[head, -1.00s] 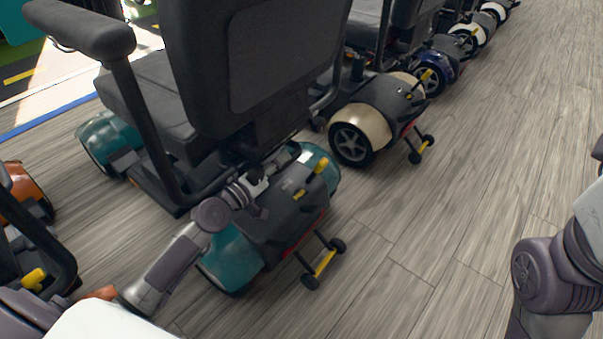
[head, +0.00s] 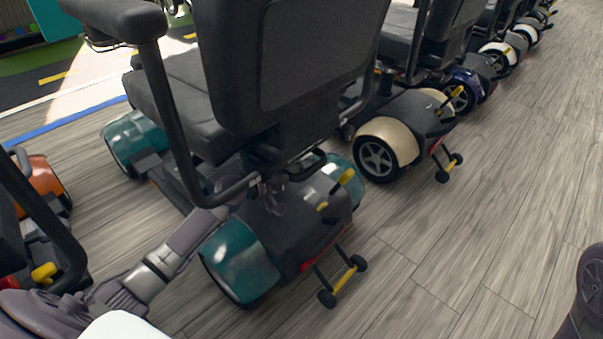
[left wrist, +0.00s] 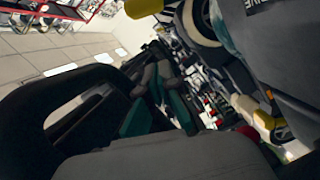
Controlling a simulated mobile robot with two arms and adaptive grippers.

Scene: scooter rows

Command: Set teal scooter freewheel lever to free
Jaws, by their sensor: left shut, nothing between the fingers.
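The teal scooter (head: 236,259) stands in the left middle of the head view, its dark rear deck facing me. A yellow lever (head: 345,177) sticks up from the deck's right side, and a smaller yellow part (head: 322,207) sits nearer. I cannot tell which is the freewheel lever. My left gripper (head: 272,197) is shut and empty, low behind the seat, left of both yellow parts and apart from them. The armrest tube partly hides its wrist. The left wrist view is cluttered with dark scooter parts and shows a yellow part (left wrist: 265,120) at right. My right gripper is out of view.
The backrest (head: 290,70) overhangs the deck. A yellow-barred anti-tip wheel pair (head: 342,282) juts out behind. A cream scooter (head: 388,142) stands to the right, an orange one (head: 42,182) to the left. The wooden floor (head: 480,230) at right is clear.

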